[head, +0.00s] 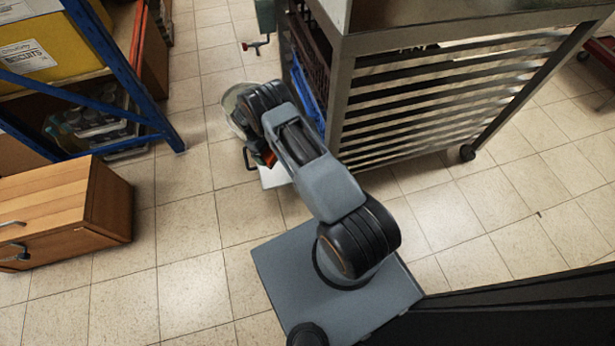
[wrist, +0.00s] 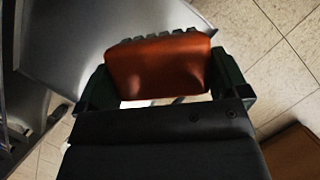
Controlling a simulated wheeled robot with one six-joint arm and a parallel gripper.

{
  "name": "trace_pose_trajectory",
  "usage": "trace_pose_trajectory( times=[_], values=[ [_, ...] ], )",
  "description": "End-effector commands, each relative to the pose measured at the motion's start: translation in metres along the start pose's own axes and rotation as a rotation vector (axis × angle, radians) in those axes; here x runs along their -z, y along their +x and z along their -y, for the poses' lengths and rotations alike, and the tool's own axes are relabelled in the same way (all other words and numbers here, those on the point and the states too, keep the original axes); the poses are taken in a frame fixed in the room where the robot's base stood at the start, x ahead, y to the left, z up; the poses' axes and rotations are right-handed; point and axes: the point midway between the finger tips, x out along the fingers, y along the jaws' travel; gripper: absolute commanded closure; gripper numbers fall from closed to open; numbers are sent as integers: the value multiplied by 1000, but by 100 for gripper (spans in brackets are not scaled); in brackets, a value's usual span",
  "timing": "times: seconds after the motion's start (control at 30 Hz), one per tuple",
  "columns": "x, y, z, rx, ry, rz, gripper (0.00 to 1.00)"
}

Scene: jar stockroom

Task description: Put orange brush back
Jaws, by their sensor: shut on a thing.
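The orange brush (wrist: 158,66) is between the two fingers of my gripper (wrist: 163,82) in the wrist view. The gripper is shut on it, and a row of dark tufts shows along its far edge. In the head view a small orange-red patch of the brush (head: 268,158) shows beside my arm, close to the rack. The arm hides most of the gripper there. Any place where the brush belongs is not clear in these frames.
A metal rack on casters (head: 440,95) stands just right of my arm. A pale rounded object (head: 231,106) is partly behind the arm. A blue-framed shelf (head: 125,80) and a wooden cabinet (head: 65,212) are at left. Tiled floor (head: 190,225) between is clear.

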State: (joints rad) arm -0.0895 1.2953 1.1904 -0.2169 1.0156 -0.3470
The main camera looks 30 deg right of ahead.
Motion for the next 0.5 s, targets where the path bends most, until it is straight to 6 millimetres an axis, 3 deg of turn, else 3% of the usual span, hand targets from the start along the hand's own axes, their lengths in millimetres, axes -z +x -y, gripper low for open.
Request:
trace_pose_trajectory(
  times=[0.5],
  values=[
    [-119, 50, 0, 3, 2, 1, 26]
  ],
)
